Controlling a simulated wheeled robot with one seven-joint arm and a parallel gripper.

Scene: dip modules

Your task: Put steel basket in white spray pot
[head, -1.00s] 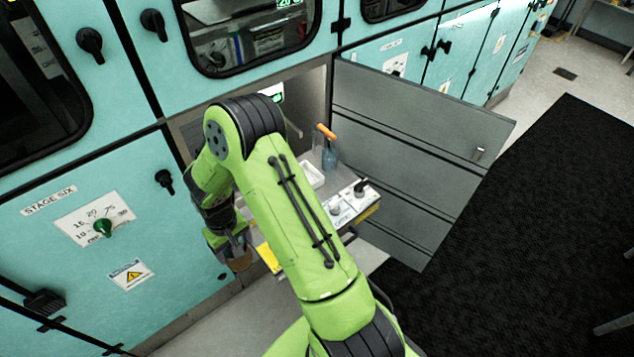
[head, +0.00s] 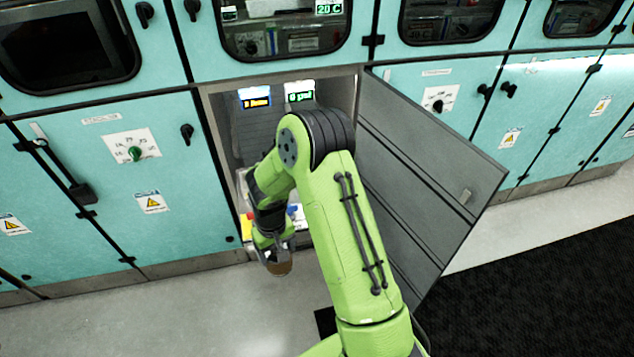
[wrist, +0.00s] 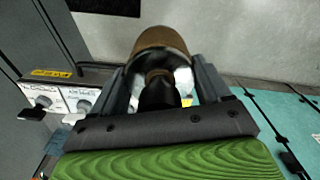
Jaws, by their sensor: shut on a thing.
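My gripper (head: 274,246) is shut on a round, brown-sided thing with a shiny metal inside, which I take to be the steel basket (head: 280,268). It hangs below the gripper, in front of the open cabinet bay and above the floor. In the wrist view the basket (wrist: 160,38) sits between the two fingers, with a dark knob-like part at its middle. I cannot make out the white spray pot; my arm covers much of the bay.
The open bay (head: 240,130) has small lit displays inside. Its grey door (head: 420,170) stands swung out to the right of my arm. A panel with dark knobs (wrist: 60,98) shows at the left of the wrist view. Floor to the left is clear.

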